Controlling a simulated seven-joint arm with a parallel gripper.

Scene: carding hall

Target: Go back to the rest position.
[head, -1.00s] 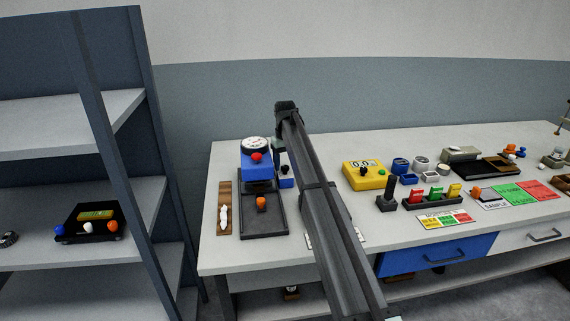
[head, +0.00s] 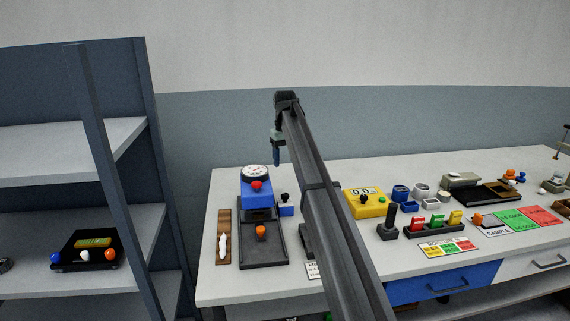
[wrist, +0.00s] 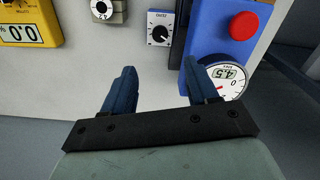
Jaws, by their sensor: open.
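My gripper (head: 277,158) hangs from the end of my dark arm, above the back left part of the table, just right of the blue device with the dial. In the wrist view my gripper (wrist: 155,90) shows two blue fingers spread apart with nothing between them. My arm hides part of the middle of the table in the head view.
A blue device (head: 257,199) with a dial and red button stands left. A small blue knob box (head: 286,208) is right of it. A yellow meter (head: 365,203) stands further right. A dark shelf unit (head: 70,185) stands left of the table (head: 225,290). Space above the table is free.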

